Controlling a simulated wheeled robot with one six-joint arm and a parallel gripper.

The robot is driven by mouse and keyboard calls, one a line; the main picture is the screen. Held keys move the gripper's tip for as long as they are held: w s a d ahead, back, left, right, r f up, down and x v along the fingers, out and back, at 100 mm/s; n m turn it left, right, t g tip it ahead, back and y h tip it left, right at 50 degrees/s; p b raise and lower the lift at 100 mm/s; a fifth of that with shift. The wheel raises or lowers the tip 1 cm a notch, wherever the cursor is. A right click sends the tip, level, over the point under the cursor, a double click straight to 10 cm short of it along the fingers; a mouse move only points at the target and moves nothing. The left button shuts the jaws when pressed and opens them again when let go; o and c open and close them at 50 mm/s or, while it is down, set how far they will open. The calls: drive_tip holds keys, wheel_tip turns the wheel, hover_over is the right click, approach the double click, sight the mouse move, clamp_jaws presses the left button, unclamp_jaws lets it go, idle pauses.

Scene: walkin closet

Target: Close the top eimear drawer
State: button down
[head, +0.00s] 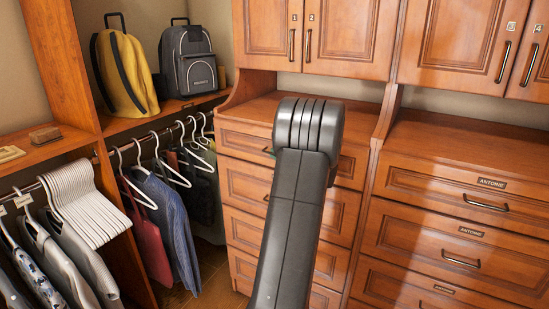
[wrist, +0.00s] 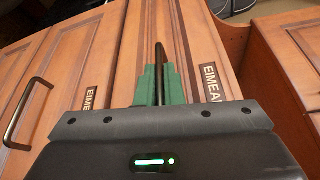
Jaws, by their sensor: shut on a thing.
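The top eimear drawer (head: 240,142) is the uppermost wooden drawer of the middle chest in the head view, partly hidden behind my arm. In the wrist view, the drawer front (wrist: 190,48) fills the middle, with an EIMEAR label (wrist: 211,82) on it. My gripper (wrist: 160,88) has its green fingers on either side of the drawer's dark handle (wrist: 160,57), shut on it. In the head view, my arm hides most of the gripper. I cannot tell how far the drawer stands out.
A lower drawer with its own label (wrist: 91,98) and handle (wrist: 28,113) lies left in the wrist view. Antoine drawers (head: 460,205) stand to the right. Hanging clothes (head: 170,220) and two backpacks (head: 188,60) are at the left. Cabinet doors (head: 345,35) hang above.

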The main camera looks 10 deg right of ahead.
drive_tip(key=shift+d+r, duration=0.15)
drive_tip(key=c, duration=1.6)
unclamp_jaws()
drive_tip(key=shift+w+d, duration=0.1)
drive_tip(key=shift+w, duration=0.1)
drive_tip(key=shift+o, duration=0.2)
drive_tip(key=shift+s, duration=0.1)
drive_tip(key=f+b+v, duration=0.1)
drive_tip(key=v, duration=1.2)
drive_tip(key=shift+s+r, duration=0.3)
drive_tip(key=shift+r, duration=0.2)
drive_tip(key=shift+d, duration=0.1)
drive_tip(key=p+x, duration=0.1)
drive_tip(key=x, duration=1.2)
drive_tip(key=shift+w+a+f, duration=0.15)
drive_tip(key=shift+w+a, duration=0.1)
drive_tip(key=shift+d, duration=0.1)
